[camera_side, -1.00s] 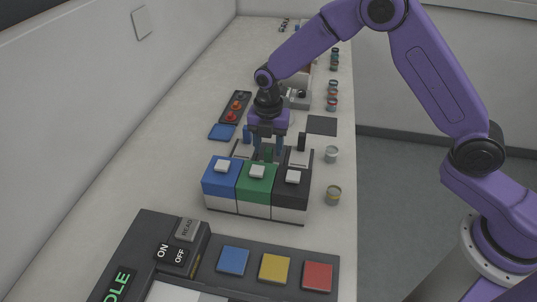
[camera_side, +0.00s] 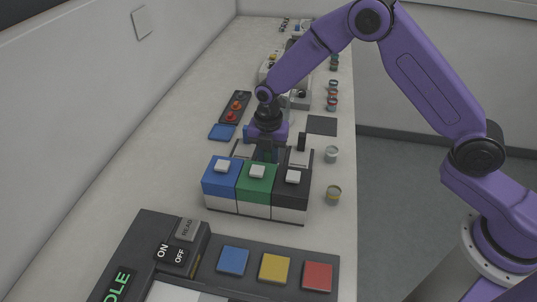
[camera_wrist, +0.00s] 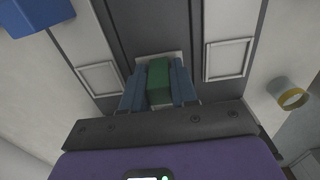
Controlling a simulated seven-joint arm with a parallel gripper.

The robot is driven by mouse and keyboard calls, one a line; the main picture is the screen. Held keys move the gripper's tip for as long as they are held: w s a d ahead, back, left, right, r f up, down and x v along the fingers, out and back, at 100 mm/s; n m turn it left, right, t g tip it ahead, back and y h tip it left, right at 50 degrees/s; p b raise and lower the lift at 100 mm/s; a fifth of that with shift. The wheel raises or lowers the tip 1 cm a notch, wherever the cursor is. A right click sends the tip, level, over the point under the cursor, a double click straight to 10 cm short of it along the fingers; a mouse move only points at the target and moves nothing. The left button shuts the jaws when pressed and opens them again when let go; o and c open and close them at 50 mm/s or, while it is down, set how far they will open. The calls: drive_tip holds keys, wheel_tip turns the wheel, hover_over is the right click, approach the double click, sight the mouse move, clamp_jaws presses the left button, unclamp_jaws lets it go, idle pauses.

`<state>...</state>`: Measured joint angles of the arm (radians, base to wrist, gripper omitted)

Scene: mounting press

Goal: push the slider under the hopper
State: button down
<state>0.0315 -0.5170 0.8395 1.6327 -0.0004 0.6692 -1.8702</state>
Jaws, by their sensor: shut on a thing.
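Three hoppers stand side by side in the side view: a blue one (camera_side: 221,178), a green one (camera_side: 256,183) and a black one (camera_side: 291,190), each with a white knob on top and a white lower part. Behind the green hopper my gripper (camera_side: 266,153) reaches down. In the wrist view my gripper (camera_wrist: 158,82) is shut on an upright green slider handle (camera_wrist: 159,85), with one blue-grey finger on each side. The slider's base is mostly hidden by the hoppers and gripper. A black handle (camera_side: 301,141) stands behind the black hopper.
A control panel (camera_side: 200,262) with blue, yellow and red buttons lies in front of the hoppers. Small round containers (camera_side: 333,194) stand to the right near the table edge. A blue pad (camera_side: 222,132) and a dark mat (camera_side: 321,125) lie behind.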

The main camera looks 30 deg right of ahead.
sight(265, 164)
drive_tip(key=shift+s+a, duration=1.35)
drive_tip(key=shift+a, duration=0.05)
drive_tip(key=c, duration=1)
unclamp_jaws()
drive_tip(key=shift+s, duration=0.1)
drive_tip(key=shift+o, duration=0.2)
drive_tip(key=shift+r, duration=0.1)
drive_tip(key=shift+r, duration=0.25)
wheel_tip(265, 164, up, 17)
